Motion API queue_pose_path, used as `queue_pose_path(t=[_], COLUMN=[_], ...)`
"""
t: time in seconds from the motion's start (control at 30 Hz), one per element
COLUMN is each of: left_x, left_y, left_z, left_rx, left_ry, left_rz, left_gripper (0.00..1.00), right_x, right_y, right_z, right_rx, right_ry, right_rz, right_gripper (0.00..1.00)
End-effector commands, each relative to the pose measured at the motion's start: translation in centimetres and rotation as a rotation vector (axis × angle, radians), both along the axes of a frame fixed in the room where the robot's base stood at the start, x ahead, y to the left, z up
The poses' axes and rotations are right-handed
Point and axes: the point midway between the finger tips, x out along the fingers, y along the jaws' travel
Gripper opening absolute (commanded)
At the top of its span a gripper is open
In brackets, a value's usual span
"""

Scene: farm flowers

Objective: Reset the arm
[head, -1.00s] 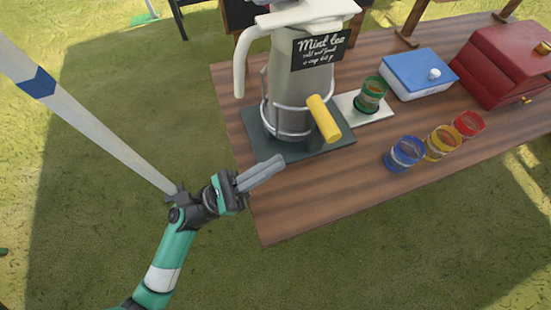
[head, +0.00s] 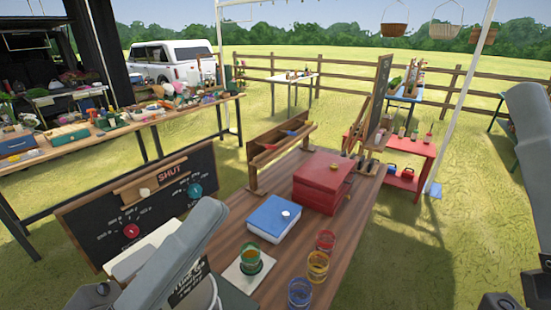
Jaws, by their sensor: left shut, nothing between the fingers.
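A wooden table holds a blue-lidded box (head: 274,217), a red box (head: 321,182), blue (head: 299,293), yellow (head: 317,266) and red (head: 325,240) glasses, and a green glass (head: 250,260). A chalkboard (head: 105,215) reading SHUT stands left.

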Motion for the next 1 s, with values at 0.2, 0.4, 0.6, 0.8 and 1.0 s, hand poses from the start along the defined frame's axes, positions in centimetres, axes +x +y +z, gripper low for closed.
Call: queue_pose_path(t=[0.2, 0.4, 0.6, 0.8, 1.0], left_x=[-0.7, -0.2, -0.1, -0.1, -0.1], left_y=[6.1, 12.0, 11.9, 11.9, 11.9], left_z=[9.9, 10.0, 19.4, 28.7, 38.5], left_rx=[0.341, 0.781, 0.794, 0.793, 0.793], left_ry=[-0.464, -0.567, -0.578, -0.577, -0.576], left_rz=[0.894, 1.551, 1.554, 1.552, 1.552], left_gripper=[0.00, 0.00, 0.00, 0.00, 0.00], right_x=[0.0, 0.0, 0.0, 0.0, 0.0], right_y=[0.0, 0.0, 0.0, 0.0, 0.0], right_z=[1.6, 1.4, 10.9, 20.2, 30.0], right_rx=[0.000, 0.000, 0.000, 0.000, 0.000], right_ry=[0.001, 0.001, -0.001, 0.001, 0.001], right_rz=[0.000, 0.000, 0.000, 0.000, 0.000], right_gripper=[0.50, 0.50, 0.50, 0.50, 0.50])
